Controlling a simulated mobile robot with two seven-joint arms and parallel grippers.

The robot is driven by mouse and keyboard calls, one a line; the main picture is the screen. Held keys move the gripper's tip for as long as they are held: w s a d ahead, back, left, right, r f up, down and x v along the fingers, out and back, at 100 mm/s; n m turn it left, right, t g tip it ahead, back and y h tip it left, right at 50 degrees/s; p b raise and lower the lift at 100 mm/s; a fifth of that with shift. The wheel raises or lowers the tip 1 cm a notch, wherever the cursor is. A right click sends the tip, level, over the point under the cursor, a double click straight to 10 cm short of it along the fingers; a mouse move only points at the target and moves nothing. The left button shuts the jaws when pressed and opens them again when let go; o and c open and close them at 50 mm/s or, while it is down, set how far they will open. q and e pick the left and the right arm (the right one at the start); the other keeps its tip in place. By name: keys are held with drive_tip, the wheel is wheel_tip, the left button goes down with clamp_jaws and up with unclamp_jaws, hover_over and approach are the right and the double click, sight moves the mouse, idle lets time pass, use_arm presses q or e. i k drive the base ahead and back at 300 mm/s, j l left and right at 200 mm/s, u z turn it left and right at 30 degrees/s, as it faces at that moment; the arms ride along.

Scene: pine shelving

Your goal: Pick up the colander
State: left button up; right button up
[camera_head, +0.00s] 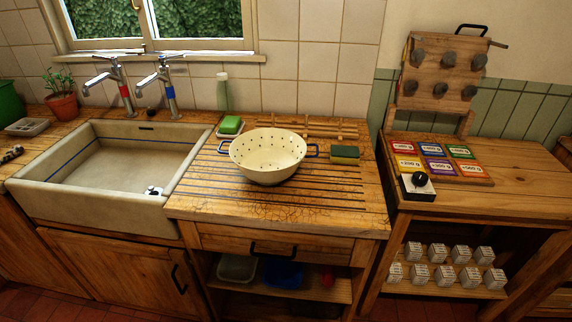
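The colander (267,168) is a cream bowl with small dark holes and a blue handle on each side. It stands upright on the grooved wooden drainboard (300,213), right of the sink. Nothing covers it. Neither of my grippers shows in the head view.
A green soap bar on a dish (230,127) sits behind left of the colander, and a sponge (345,154) lies to its right. A wooden rack (308,127) is behind. The sink (72,195) is left. The drainboard's front is clear. A side table (470,203) with coloured cards stands right.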

sight(266, 156)
drive_tip(key=l, duration=1.45)
